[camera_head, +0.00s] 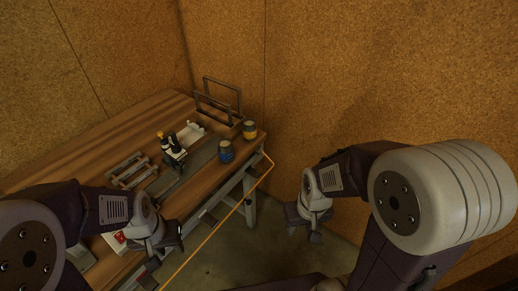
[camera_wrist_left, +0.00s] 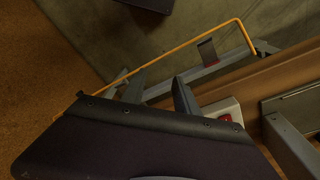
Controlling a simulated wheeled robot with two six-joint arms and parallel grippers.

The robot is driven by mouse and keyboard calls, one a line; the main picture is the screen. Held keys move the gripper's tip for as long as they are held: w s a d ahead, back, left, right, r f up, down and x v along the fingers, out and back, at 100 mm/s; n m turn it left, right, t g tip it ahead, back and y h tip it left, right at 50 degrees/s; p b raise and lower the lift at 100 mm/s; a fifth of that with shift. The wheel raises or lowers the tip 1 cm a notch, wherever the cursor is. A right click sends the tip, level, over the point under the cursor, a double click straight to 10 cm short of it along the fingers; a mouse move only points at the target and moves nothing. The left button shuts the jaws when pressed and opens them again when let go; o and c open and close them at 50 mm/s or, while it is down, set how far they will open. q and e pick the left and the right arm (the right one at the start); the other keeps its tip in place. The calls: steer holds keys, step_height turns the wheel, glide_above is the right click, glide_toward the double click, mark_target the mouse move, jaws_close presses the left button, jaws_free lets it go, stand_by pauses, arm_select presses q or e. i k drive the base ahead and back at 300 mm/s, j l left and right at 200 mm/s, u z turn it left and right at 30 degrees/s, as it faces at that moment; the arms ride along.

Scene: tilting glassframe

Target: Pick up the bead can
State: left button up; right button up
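Two small cans stand upright at the far right end of the wooden workbench (camera_head: 150,108). One is a blue can (camera_head: 226,151) and the other a yellow-and-dark can (camera_head: 249,130); I cannot tell which holds beads. My left gripper (camera_head: 167,252) is open and empty, by the bench's near right edge and well apart from both cans. Its two spread fingers also show in the left wrist view (camera_wrist_left: 160,86). My right gripper (camera_head: 304,233) hangs over the floor to the right of the bench, apart from the cans; its fingers look spread, with nothing between them.
A yellow rail (camera_head: 215,228) runs along the bench's right side. A grey metal frame (camera_head: 218,98) stands upright at the back. A dark-and-white tool (camera_head: 173,150), a white tray (camera_head: 190,133) and a grey rack (camera_head: 131,170) occupy the middle. Cork-like walls close the corner behind.

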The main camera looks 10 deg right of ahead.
mark_target(226, 151)
steer(key=i+l+u, duration=0.15)
steer(key=l, duration=0.55)
steer(key=l+u, duration=0.2)
steer(key=l, duration=0.5)
steer(key=i, duration=0.05)
